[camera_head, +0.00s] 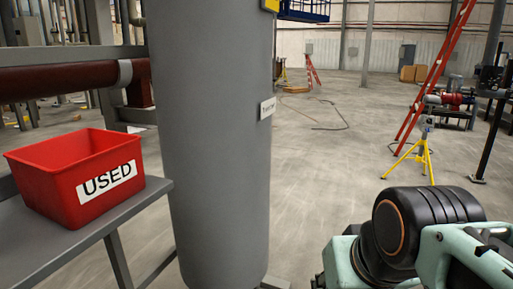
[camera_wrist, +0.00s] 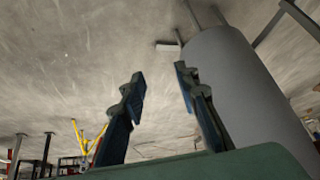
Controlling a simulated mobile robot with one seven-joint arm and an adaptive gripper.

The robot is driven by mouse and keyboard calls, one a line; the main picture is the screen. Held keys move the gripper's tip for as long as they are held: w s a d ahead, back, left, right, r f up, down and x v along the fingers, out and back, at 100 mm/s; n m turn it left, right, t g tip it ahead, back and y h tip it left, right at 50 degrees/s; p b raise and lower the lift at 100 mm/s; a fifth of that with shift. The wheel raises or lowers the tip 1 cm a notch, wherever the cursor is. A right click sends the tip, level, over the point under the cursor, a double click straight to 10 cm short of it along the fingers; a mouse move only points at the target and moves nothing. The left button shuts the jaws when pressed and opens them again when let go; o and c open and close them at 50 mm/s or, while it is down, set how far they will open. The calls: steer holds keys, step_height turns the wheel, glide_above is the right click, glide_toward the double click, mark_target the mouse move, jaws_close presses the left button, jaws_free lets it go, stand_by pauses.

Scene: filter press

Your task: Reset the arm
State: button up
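My gripper (camera_wrist: 160,80) shows in the wrist view with its two dark fingers apart. It is open, and nothing is between the fingertips. Behind the fingers are the concrete floor and the grey cylinder (camera_wrist: 243,85). In the head view, part of my arm, pale green and black, shows at the lower right; my gripper is not seen there.
The grey cylinder (camera_head: 212,150) stands upright in the middle left of the head view. A red bin (camera_head: 60,180) labelled USED sits on a grey table (camera_head: 80,238) at left. A yellow stand (camera_head: 424,155) and a red ladder (camera_head: 440,65) are at right. Floor between is largely clear.

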step_height(320, 180, up, 36)
steer(key=s+p, duration=0.2)
steer(key=p, duration=3.6)
steer(key=shift+s+g, duration=0.25)
steer(key=shift+g, duration=0.05)
